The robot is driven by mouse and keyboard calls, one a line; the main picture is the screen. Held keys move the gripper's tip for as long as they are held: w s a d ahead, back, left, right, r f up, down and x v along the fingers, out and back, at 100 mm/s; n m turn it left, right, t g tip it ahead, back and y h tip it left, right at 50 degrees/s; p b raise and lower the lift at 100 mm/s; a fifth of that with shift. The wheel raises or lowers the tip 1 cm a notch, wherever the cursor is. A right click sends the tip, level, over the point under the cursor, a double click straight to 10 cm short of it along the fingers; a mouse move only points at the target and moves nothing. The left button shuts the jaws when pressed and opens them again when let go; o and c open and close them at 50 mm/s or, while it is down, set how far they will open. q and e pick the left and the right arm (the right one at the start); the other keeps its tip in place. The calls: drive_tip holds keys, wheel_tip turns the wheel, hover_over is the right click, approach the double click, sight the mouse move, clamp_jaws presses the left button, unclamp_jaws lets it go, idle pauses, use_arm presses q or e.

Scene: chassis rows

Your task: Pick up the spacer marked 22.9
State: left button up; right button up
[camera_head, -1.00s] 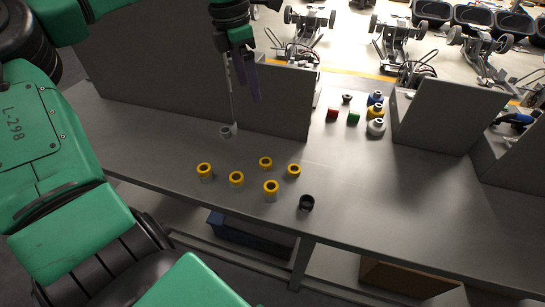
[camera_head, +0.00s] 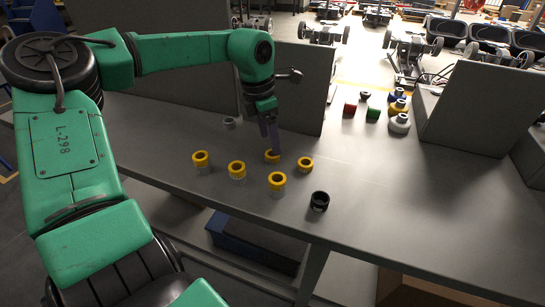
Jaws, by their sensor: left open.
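Several yellow-topped spacers stand on the grey bench (camera_head: 400,190): one at the left (camera_head: 200,160), one in the middle (camera_head: 237,170), one at the front (camera_head: 277,182), one at the right (camera_head: 305,165) and one at the back (camera_head: 271,156). Their markings are too small to read, so I cannot tell which is 22.9. My left gripper (camera_head: 272,148) points down at the back spacer, its fingers partly covering it; I cannot tell whether they touch it. It is open. My right gripper is not in view.
A black cup-like part (camera_head: 319,201) stands in front of the spacers, and a small grey part (camera_head: 229,123) behind. Grey upright panels (camera_head: 300,85) rise behind my left gripper.

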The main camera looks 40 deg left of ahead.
sight(272, 156)
use_arm(q)
drive_tip(key=f, duration=0.4)
drive_tip(key=shift+w+d+f, duration=0.2)
drive_tip(key=shift+w+f, duration=0.1)
drive_tip(key=shift+f, duration=0.1)
drive_tip(key=shift+r, duration=0.1)
clamp_jaws()
